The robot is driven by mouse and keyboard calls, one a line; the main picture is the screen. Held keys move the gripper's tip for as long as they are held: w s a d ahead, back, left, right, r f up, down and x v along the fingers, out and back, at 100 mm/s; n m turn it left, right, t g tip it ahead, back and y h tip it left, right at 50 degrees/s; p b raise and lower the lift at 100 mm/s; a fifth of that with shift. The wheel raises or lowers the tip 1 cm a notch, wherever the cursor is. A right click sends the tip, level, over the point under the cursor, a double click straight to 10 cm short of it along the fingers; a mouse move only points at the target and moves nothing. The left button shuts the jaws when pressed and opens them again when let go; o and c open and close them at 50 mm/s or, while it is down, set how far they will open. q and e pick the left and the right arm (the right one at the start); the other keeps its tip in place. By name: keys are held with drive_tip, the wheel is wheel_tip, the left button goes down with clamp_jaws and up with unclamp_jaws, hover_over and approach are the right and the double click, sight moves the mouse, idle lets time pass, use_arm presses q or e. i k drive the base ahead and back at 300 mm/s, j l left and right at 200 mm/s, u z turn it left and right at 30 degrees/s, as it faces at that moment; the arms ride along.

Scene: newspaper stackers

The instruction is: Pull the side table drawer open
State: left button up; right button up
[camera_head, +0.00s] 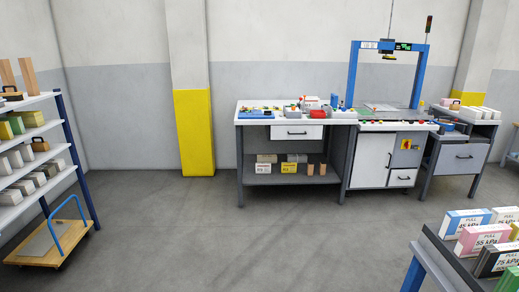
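A side table (250,122) with a white top stands against the back wall, with a white drawer (298,132) under its top. The drawer has a dark handle and looks shut. A second, grey table (428,155) stands at the right of the blue-framed machine, and its wide grey drawer (463,157) also looks shut. I cannot tell from the picture alone which of the two is the side table meant. Neither of my grippers is in view.
A machine with a blue frame (357,75) and white cabinet (371,160) stands between the tables. A shelf rack (72,150) and a flat cart (40,245) are at left. A tray table (427,247) with labelled boxes is at front right. The middle floor is clear.

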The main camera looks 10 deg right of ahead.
sight(307, 131)
drive_tip(key=i+l+z, duration=0.3)
drive_tip(key=i, duration=0.65)
drive_tip(key=i+z, duration=0.35)
drive_tip(key=i, duration=0.6)
